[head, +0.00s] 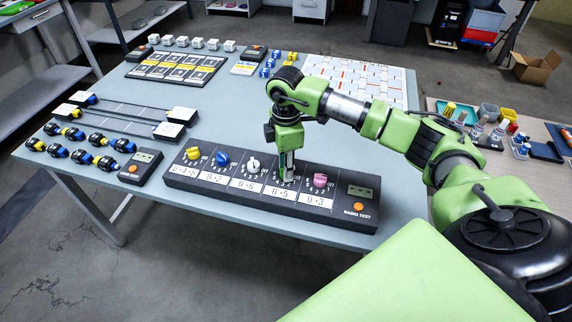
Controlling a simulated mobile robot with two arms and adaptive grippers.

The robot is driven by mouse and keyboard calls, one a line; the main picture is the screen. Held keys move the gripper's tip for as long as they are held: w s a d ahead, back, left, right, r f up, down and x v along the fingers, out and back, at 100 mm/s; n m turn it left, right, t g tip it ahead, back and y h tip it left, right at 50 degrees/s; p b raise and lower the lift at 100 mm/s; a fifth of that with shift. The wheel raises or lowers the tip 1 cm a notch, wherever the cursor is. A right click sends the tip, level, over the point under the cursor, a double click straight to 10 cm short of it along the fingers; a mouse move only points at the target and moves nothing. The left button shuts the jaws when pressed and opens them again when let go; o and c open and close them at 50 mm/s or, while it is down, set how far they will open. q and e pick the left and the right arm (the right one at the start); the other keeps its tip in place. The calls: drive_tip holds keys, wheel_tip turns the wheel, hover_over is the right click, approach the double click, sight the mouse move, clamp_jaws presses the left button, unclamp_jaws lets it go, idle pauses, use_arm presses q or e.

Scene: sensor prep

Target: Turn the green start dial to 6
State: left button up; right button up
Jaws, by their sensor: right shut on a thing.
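A black dial panel (180,171) marked RADIO TEST lies near the front edge of the grey table. It carries a row of dials: yellow (193,153), blue (222,160), white (253,165), one under my gripper, and pink (320,180). My right gripper (287,176) points straight down over the fourth dial position, between the white and pink dials, and is shut on the dial there. A little green shows between the fingers, fitting the green start dial. The dial's pointer and most of its scale are hidden. My left gripper is out of view.
The panel has a small display (360,191) and an orange button (358,206) at its right end. A smaller box (137,168) and several blue and yellow connectors stand to the left. The table (228,120) behind the panel is mostly clear.

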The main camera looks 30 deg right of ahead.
drive_tip(key=shift+d+m, duration=0.1)
drive_tip(key=shift+m, duration=0.6)
drive_tip(key=o, duration=1.1)
drive_tip(key=shift+r, duration=0.15)
wheel_tip(320, 180, up, 12)
drive_tip(key=shift+f, duration=0.25)
